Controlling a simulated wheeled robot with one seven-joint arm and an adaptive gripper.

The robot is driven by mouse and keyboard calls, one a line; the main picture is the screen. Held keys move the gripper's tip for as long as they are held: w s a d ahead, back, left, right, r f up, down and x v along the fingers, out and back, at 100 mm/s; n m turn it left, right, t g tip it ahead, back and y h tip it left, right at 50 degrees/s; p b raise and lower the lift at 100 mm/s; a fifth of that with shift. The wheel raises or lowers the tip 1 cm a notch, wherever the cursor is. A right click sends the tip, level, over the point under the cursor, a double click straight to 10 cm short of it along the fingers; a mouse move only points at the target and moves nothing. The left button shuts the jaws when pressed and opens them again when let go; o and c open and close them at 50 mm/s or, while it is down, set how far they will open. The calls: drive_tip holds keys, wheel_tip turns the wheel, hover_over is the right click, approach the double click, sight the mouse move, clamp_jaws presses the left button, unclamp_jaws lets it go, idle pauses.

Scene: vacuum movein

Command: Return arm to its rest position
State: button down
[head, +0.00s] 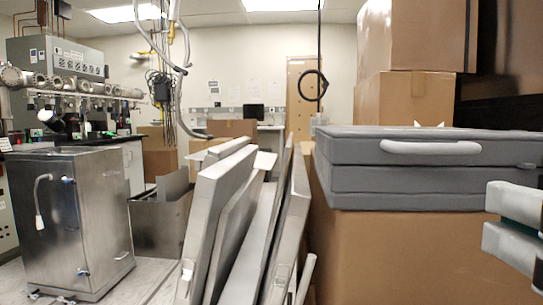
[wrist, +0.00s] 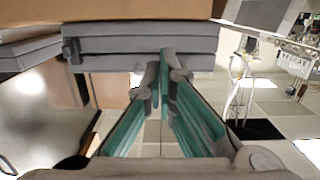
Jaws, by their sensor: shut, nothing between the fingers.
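In the wrist view, my gripper (wrist: 163,72) has its teal-and-grey fingers converging to tips set close together. It is shut, with nothing between the tips. A grey padded case (head: 430,165) with a light handle lies on a large cardboard box (head: 410,250) at the right of the head view. The case also shows in the wrist view (wrist: 140,42), beyond the fingertips, in a picture that appears upside down. In the head view, a grey-and-teal part of my arm's end cuts in at the right edge, in front of the box.
Stacked cardboard boxes (head: 405,100) rise behind the case. Long grey panels (head: 215,215) lean in the middle. A metal cabinet (head: 70,220) stands at left, near an open metal bin (head: 160,220). A cable with a loop (head: 313,85) hangs from the ceiling.

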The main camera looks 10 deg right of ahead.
drive_tip(key=w+d+f+g+y, duration=0.15)
drive_tip(key=f+g, duration=0.25)
drive_tip(key=f, duration=0.4)
drive_tip(key=w+d+f+g, duration=0.2)
drive_tip(key=f+g, duration=0.2)
drive_tip(key=f, duration=0.4)
drive_tip(key=s+f+n+g+y, duration=0.2)
drive_tip(key=s+f+g, duration=0.3)
drive_tip(key=f+g, duration=0.35)
wheel_tip(320, 180, up, 38)
drive_tip(key=t+p, duration=0.4)
drive_tip(key=p, duration=3.3)
drive_tip(key=shift+s+a+f, duration=0.2)
drive_tip(key=shift+a, duration=0.2)
drive_tip(key=shift+d+h, duration=0.15)
drive_tip(key=shift+h, duration=0.1)
